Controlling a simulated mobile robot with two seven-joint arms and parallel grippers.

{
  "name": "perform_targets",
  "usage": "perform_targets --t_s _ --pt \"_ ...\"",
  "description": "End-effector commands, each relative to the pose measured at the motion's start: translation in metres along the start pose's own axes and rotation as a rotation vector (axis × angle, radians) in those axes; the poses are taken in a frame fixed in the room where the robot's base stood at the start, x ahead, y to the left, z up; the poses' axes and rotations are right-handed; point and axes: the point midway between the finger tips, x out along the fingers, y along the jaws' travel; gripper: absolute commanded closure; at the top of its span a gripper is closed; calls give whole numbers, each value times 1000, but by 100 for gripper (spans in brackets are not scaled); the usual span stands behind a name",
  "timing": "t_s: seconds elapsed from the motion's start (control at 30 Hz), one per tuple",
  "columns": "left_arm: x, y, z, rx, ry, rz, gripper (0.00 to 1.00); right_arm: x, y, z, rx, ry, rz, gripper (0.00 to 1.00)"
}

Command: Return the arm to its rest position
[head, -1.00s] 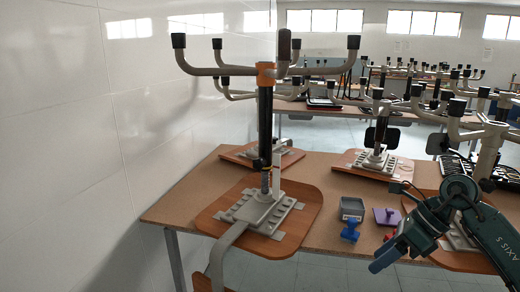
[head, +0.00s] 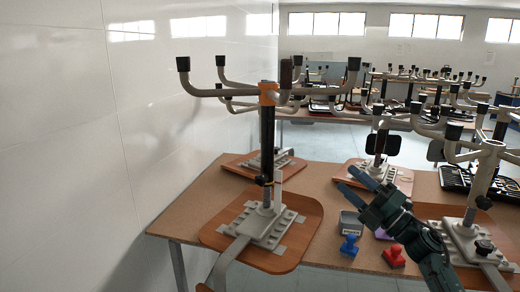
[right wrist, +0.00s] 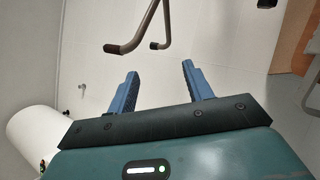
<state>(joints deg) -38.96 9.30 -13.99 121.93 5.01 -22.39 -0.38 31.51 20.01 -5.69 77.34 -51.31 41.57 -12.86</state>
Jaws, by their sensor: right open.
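My right gripper (head: 352,180) is green and black with blue fingers. In the head view it is raised over the right half of the table, pointing up and left. In the right wrist view its two blue fingers (right wrist: 157,88) stand apart with nothing between them. My left gripper is not in view.
Upturned chair bases, one at left (head: 267,150) and one at right (head: 485,180), stand on the brown table (head: 190,212). A grey box (head: 351,222), a blue stamp (head: 349,246) and a red stamp (head: 394,257) lie near the front edge. A white wall (head: 60,150) bounds the left.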

Motion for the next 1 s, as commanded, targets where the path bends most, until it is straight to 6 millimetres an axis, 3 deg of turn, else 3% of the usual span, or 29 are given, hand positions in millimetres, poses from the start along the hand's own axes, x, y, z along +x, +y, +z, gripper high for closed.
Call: perform_targets --t_s 0.1,0.23,0.4,0.57,0.6,0.87,1.0 --pt "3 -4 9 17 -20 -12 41 -10 5 61 266 -321 73 49" --pt "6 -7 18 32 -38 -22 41 -34 -12 108 556 -606 105 49" --pt "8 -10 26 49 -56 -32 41 -64 -50 133 875 -873 92 49" --pt "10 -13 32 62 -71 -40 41 -88 -89 133 1143 -1068 40 49" --pt "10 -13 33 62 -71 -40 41 -96 -104 120 1169 -1082 13 49" --pt "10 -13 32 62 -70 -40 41 -142 -170 20 1240 -1079 -137 49" --pt "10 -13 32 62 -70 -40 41 -180 -201 -58 1311 -1086 -238 49"
